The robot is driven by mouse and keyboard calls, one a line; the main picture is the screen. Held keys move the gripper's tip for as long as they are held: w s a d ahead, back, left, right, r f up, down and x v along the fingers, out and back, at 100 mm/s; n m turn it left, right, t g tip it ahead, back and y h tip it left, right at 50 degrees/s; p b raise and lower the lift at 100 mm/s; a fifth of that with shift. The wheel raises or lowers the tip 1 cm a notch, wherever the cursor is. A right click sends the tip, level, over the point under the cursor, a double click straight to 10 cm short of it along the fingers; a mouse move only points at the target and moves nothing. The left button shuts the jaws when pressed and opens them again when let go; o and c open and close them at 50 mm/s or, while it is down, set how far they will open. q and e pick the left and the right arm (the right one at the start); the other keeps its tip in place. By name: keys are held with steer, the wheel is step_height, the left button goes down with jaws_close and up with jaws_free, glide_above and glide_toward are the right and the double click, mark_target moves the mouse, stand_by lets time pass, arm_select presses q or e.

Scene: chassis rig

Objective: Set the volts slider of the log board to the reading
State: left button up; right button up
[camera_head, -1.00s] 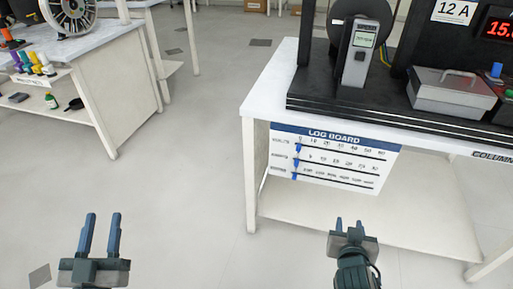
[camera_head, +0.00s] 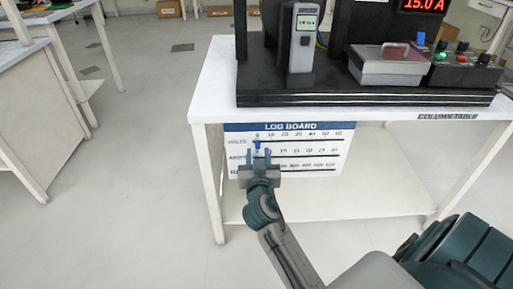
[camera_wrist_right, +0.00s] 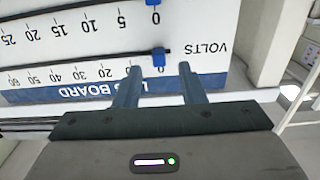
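The log board (camera_head: 335,150) hangs on the front of the column table. Its blue volts slider (camera_head: 257,146) is at the left, zero end of the volts line. In the right wrist view, where the board appears upside down, the volts slider (camera_wrist_right: 158,59) shows between the two fingertips. My right gripper (camera_head: 260,154) is in front of the board, fingers apart, with a gap on each side of the slider. It also shows in the right wrist view (camera_wrist_right: 159,68). The amps slider (camera_wrist_right: 155,3) is near its zero. My left gripper is out of view.
On the column table (camera_head: 222,98), a grey device (camera_head: 300,40) has a small screen I cannot read surely. A red display (camera_head: 423,4) shows 15.0 A. A grey lidded box (camera_head: 386,66) and a button box (camera_head: 462,68) stand right. The floor at left is clear.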

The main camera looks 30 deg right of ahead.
mark_target(258, 146)
steer(key=shift+x, duration=1.85)
steer(key=shift+s, duration=0.1)
jaws_close()
